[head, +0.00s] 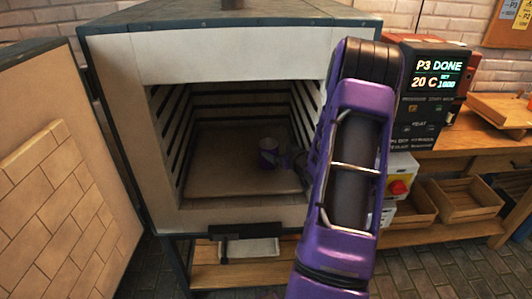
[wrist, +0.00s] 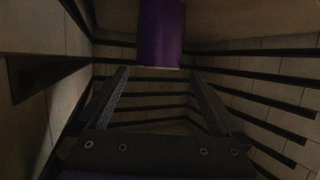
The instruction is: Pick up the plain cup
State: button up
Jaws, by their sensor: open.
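A small cup (head: 267,158) with a pale rim and a purplish side stands on the kiln shelf (head: 225,185) inside the open kiln. In the wrist view a purple cup (wrist: 161,35) fills the top middle, cut off by the frame edge. My gripper (wrist: 160,72) is open, its two fingers apart and nothing held between them. The cup lies just beyond the fingertips, roughly centred between them. In the head view my gripper (head: 290,158) is dim and partly hidden by my arm, just to the right of the cup.
The kiln's slatted side walls (wrist: 265,95) are close around my gripper. The kiln door (head: 60,190) stands open at left. A control box (head: 430,85) reading "P3 DONE" and "20 C" is at right, above a wooden bench with bins (head: 465,198).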

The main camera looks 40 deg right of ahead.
aim_at(264, 143)
jog(key=x, duration=0.6)
jog(key=shift+s+f, duration=0.1)
jog(key=shift+x, duration=2.95)
jog(key=shift+d, duration=0.1)
jog(key=c, duration=1.3)
jog(key=shift+c, duration=0.2)
jog(key=shift+r, duration=0.3)
